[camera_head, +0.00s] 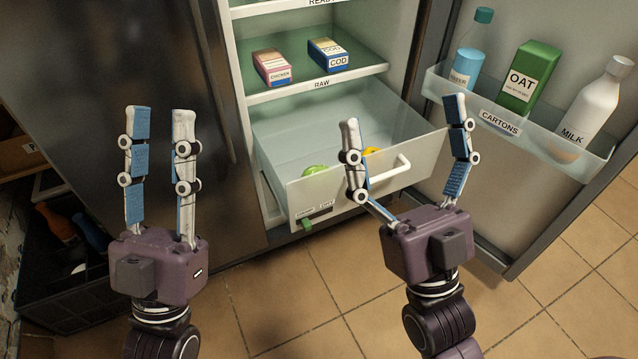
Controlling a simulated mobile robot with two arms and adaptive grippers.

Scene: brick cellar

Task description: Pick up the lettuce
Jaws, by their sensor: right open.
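The lettuce appears to be the light green round thing (314,170) low in the pulled-out clear fridge drawer (300,130), seen just above its front panel, which hides its lower part. My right gripper (402,112) is open and empty, fingers spread wide in front of the drawer. One of its fingers covers part of the view just right of the lettuce. My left gripper (160,112) is empty, its fingers parallel with a gap between them, in front of the dark closed panel left of the fridge opening.
A yellow-orange thing (372,151) lies in the drawer, partly hidden by my right finger. The drawer has a white handle (388,173). The open door (500,210) at right holds bottles and an oat carton (530,78). Two boxes (327,54) stand on the shelf above.

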